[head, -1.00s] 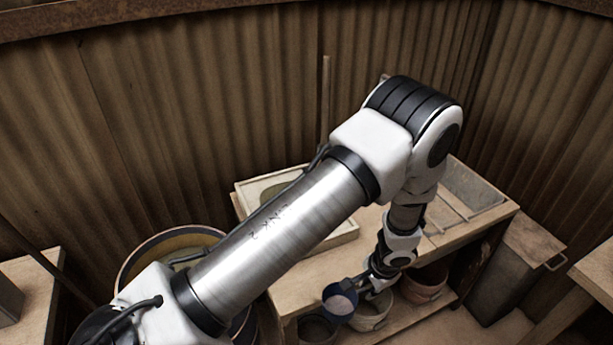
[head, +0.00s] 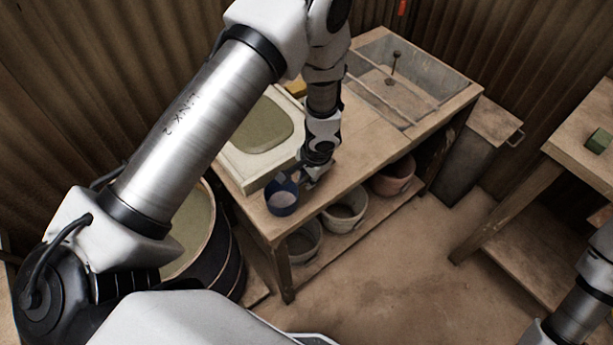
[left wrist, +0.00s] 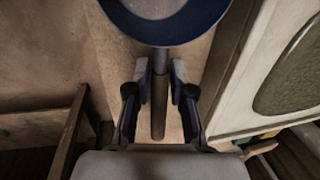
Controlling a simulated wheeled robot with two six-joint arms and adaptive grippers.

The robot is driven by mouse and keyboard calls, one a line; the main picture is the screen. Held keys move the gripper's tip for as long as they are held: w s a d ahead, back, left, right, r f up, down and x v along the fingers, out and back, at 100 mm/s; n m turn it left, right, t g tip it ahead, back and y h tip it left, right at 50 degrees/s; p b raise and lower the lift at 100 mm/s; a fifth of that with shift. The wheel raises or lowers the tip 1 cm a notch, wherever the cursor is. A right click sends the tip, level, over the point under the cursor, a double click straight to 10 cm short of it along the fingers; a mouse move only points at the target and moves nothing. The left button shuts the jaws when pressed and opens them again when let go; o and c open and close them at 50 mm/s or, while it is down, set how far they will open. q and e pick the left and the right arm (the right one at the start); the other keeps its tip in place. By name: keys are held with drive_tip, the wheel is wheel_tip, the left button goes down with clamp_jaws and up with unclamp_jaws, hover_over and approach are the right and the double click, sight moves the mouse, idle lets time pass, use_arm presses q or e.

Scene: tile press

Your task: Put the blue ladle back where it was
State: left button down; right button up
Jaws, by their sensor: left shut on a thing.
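The blue ladle (head: 282,197) is at the front left corner of the wooden bench, in the head view. Its round cup also shows at the top of the left wrist view (left wrist: 166,36), with a pale inside. My left gripper (head: 316,174) is shut on the ladle's handle; in the left wrist view the fingers (left wrist: 160,92) sit on both sides of it. The cup appears over the bench top; I cannot tell whether it touches the wood. My right arm shows at the lower right of the head view, but its gripper is out of view.
A pale framed tray with a greenish panel (head: 238,169) lies left of the ladle. A grey sink (head: 430,87) is at the bench's far end. Several buckets, one white (head: 343,222), stand on the lower shelf. A large barrel (head: 209,239) stands left. A green block (head: 599,140) sits on the right table.

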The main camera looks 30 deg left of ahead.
use_arm(q)
drive_tip(key=shift+s+f+b, duration=0.15)
drive_tip(key=shift+f+b, duration=0.05)
drive_tip(key=shift+b, duration=0.1)
drive_tip(key=c, duration=1)
unclamp_jaws()
drive_tip(key=shift+r+p, duration=0.55)
drive_tip(key=shift+r, duration=0.05)
drive_tip(key=r+p, duration=0.1)
drive_tip(key=r, duration=0.2)
drive_tip(key=d+r+p, duration=0.1)
drive_tip(key=r, duration=0.3)
drive_tip(key=d+r+p, duration=0.1)
drive_tip(key=r, duration=0.3)
drive_tip(key=shift+s+d, duration=0.15)
drive_tip(key=shift+s, duration=0.05)
